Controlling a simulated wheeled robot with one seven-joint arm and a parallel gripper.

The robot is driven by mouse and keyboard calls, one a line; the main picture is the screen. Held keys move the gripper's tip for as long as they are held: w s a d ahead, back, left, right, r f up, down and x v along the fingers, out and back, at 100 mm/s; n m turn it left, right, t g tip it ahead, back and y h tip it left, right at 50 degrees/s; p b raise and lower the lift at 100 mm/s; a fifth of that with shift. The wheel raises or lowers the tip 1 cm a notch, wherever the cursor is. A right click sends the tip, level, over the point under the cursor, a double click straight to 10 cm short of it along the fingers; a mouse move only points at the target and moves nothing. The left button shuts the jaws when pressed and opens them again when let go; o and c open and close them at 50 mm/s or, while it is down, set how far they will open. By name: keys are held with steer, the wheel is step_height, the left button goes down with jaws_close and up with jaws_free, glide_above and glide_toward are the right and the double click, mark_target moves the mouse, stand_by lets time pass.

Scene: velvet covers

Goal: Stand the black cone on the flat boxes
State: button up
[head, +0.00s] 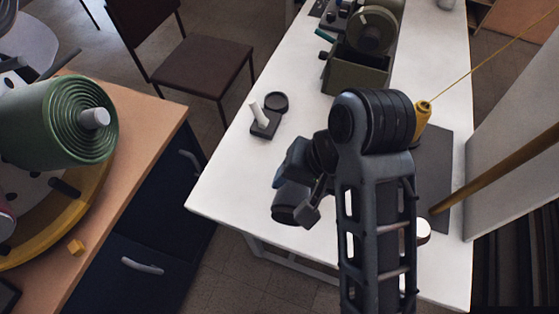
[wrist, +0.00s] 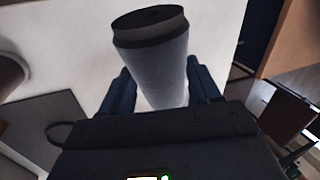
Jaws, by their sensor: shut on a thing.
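My gripper (wrist: 158,76) is shut on a tapered, round thing, which I take as the black cone (wrist: 160,62). In the wrist view its body looks grey and its wide end has a dark rim. One finger is on each side of it. In the head view the dark end of what looks like the cone (head: 290,207) shows at the left of my arm, over the near part of the white table. Whether it touches the table cannot be told. I cannot make out any flat boxes for certain; my arm hides part of the table.
A small dark block with a white peg (head: 264,122) and a black ring (head: 276,101) lie there. A dark mat (head: 437,160) and a yellow cone (head: 422,120) are on the right. A machine (head: 358,70) stands behind.

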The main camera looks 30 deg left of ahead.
mark_target(308, 195)
steer(key=d+r+p, duration=0.2)
steer(key=d, duration=0.1)
steer(key=shift+s+r, duration=0.15)
steer(key=shift+s+d+r+p, duration=0.15)
steer(key=shift+d+p, duration=0.1)
steer(key=shift+d, duration=0.2)
steer(key=shift+w+d+r+p, duration=0.15)
steer(key=shift+d+p, duration=0.1)
steer(key=shift+d, duration=0.2)
steer(key=shift+s, duration=0.2)
